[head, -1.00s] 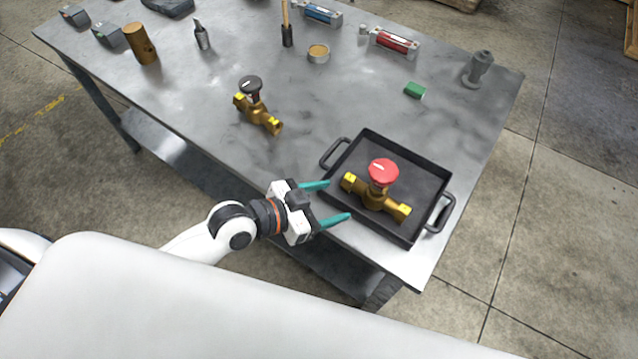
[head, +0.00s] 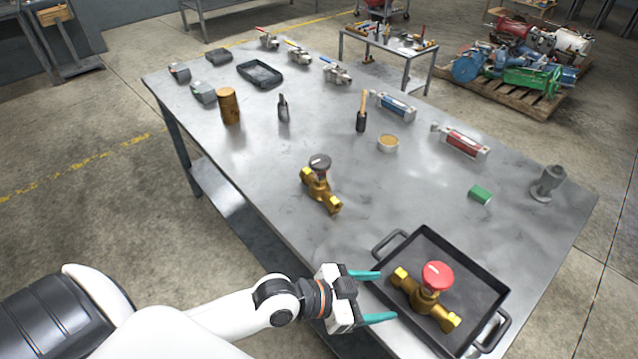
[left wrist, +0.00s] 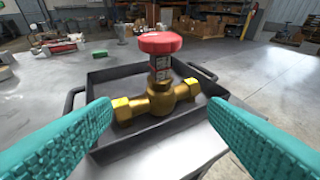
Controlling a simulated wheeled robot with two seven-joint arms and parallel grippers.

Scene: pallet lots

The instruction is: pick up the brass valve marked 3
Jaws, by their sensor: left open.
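A brass valve with a red handwheel (head: 437,276) lies in the black tray (head: 487,268); in the left wrist view the same valve (left wrist: 157,104) sits centred ahead. A second brass valve with a dark handwheel (head: 320,188) lies on the bare table, left of the tray. I cannot read a number on either valve. My left gripper (head: 388,296) is open, its teal fingers at the tray's left edge, pointing toward the red-wheeled valve. In the left wrist view the fingers (left wrist: 160,112) are spread on either side, apart from it. My right gripper is not in view.
The tray's raised walls and handles surround the red-wheeled valve. The table between the two valves is clear.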

